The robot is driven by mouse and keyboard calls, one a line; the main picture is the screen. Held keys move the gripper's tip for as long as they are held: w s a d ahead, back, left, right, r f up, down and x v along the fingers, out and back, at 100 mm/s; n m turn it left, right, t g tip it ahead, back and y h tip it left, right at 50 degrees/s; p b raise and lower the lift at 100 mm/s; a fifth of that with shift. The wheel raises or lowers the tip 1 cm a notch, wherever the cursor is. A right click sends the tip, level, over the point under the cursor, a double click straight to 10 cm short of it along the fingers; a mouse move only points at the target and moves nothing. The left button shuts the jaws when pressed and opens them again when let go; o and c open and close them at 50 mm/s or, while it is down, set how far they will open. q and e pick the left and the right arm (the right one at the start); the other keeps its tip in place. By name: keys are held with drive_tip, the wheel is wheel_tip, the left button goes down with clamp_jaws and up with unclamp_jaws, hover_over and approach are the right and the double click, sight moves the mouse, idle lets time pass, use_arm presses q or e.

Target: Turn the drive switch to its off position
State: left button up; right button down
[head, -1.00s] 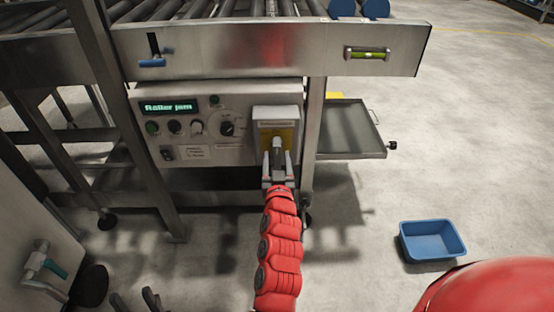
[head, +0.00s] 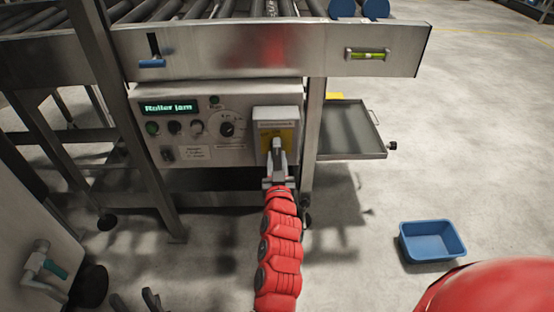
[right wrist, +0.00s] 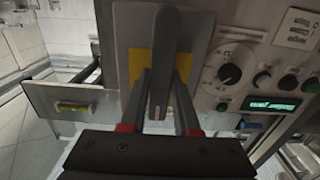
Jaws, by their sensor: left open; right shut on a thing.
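The drive switch is a grey lever handle (right wrist: 170,55) on a yellow plate in a pale box at the right end of the control panel. In the head view the switch handle (head: 277,145) points roughly up and down, partly hidden by my right gripper (head: 278,168). In the right wrist view my right gripper (right wrist: 160,105) has its fingers on either side of the handle's near end, shut on it. My left gripper (head: 134,300) is open and empty at the bottom left edge, away from the panel.
The panel (head: 200,152) has a "Roller jam" display (head: 168,107), several knobs and a round dial (head: 227,129). A steel conveyor frame (head: 270,48) overhangs it. A metal tray (head: 348,130) sticks out at right. A blue bin (head: 432,241) stands on open floor.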

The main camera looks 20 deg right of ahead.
idle(0.8)
drive_tip(key=shift+r+n+p, duration=0.15)
drive_tip(key=shift+n+p, duration=0.15)
drive_tip(key=shift+p, duration=0.3)
drive_tip(key=n+p, duration=0.3)
drive_tip(key=shift+s+d+r, duration=0.1)
drive_tip(key=shift+d+r, duration=0.05)
drive_tip(key=shift+d, duration=0.15)
drive_tip(key=n+p, duration=0.2)
drive_tip(key=shift+d+n, duration=0.15)
drive_tip(key=shift+n, duration=0.25)
drive_tip(key=n, duration=0.4)
drive_tip(key=r+n+p, duration=0.1)
drive_tip(key=n, duration=0.2)
drive_tip(key=d+n+p, duration=0.1)
drive_tip(key=n, duration=0.3)
drive_tip(key=shift+s+r+n, duration=0.2)
drive_tip(key=shift+r+n, duration=0.05)
drive_tip(key=shift+n, duration=0.05)
